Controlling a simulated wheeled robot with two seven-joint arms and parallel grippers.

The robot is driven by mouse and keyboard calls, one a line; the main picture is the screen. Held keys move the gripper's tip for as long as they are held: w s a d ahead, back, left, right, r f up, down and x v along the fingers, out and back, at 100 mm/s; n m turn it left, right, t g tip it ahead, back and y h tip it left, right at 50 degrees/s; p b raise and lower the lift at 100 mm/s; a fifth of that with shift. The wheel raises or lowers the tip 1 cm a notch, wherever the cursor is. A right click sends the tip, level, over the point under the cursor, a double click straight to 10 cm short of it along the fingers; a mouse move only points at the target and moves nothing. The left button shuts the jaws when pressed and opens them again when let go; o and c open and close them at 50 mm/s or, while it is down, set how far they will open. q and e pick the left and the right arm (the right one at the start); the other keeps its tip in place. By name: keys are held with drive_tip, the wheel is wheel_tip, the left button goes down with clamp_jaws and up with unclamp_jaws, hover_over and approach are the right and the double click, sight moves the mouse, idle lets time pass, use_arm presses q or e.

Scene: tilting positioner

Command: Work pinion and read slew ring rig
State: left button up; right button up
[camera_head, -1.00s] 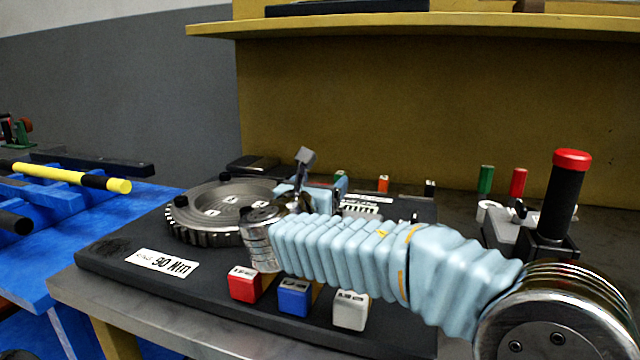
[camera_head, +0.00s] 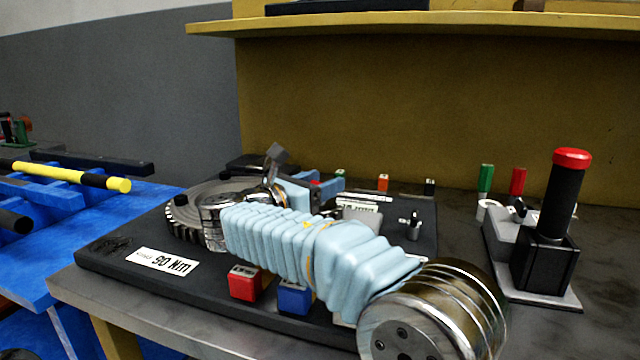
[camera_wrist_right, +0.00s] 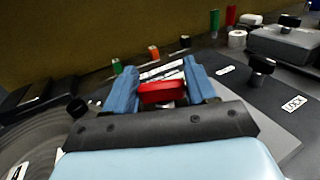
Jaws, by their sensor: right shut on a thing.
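The slew ring (camera_head: 183,222) is a grey toothed ring lying on a dark base plate (camera_head: 110,262) with a "90 Nm" label (camera_head: 162,262). My right arm hides its right side. My right gripper (camera_head: 316,187) is beyond the ring's right side, with blue fingers. In the right wrist view, the right gripper (camera_wrist_right: 161,78) is shut on a red piece (camera_wrist_right: 162,92), probably the pinion's handle. A black knob (camera_wrist_right: 262,65) stands on the plate right of the fingers, near a "LOCK" label (camera_wrist_right: 293,103). My left gripper is not in view.
Red (camera_head: 245,284) and blue (camera_head: 294,299) blocks sit along the plate's front edge. A black post with a red top (camera_head: 571,158) stands at the right. Small green (camera_head: 486,178) and red (camera_head: 518,181) cylinders stand behind it. A yellow-black bar (camera_head: 70,175) lies at left.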

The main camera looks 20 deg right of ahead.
drive_tip(key=o, duration=1)
drive_tip(key=shift+c, duration=0.2)
drive_tip(key=shift+a, duration=0.1)
drive_tip(key=v, duration=1.3)
drive_tip(key=shift+s+a+b, duration=0.25)
drive_tip(key=shift+a+b, duration=0.05)
